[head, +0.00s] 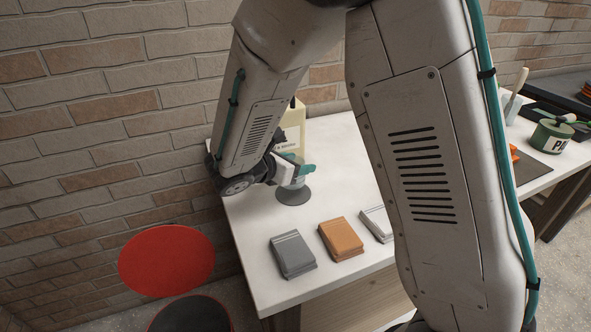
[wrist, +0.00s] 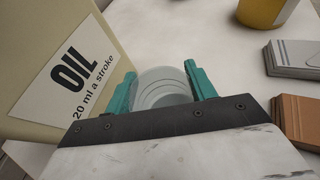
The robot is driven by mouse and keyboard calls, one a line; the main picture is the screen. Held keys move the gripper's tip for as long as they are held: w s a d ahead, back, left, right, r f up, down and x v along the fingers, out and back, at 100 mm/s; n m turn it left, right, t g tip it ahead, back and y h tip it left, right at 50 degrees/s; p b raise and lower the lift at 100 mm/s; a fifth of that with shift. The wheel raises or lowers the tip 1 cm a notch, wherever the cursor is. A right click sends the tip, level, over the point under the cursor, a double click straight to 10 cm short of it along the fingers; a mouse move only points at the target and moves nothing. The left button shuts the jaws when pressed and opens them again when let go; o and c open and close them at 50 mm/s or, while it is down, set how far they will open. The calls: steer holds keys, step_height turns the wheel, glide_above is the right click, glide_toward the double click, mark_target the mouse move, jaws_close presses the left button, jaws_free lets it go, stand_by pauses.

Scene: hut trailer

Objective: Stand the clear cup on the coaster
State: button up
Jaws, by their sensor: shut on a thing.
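The clear cup (wrist: 165,88) is a see-through ringed shape between the teal fingers of my gripper (wrist: 163,90) in the wrist view. My gripper (head: 296,170) is shut on it, one finger on each side. In the head view the clear cup (head: 292,182) shows faintly at the fingers, directly over the coaster (head: 293,196), a dark grey disc on the white worktop. I cannot tell whether the cup's base touches the coaster. The fingers and wrist hide part of the cup, and the coaster is not clearly visible in the wrist view.
A cream oil bottle (head: 296,122) stands close behind my gripper; its labelled side (wrist: 40,50) fills the left of the wrist view. Grey (head: 291,255), orange (head: 341,239) and white (head: 377,223) stacks line the worktop's front. A yellow container (wrist: 262,10) stands farther off.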

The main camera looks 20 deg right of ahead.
steer(key=shift+s+f, duration=0.2)
steer(key=shift+f, duration=1.3)
steer(key=shift+f, duration=0.1)
steer(key=o, duration=1)
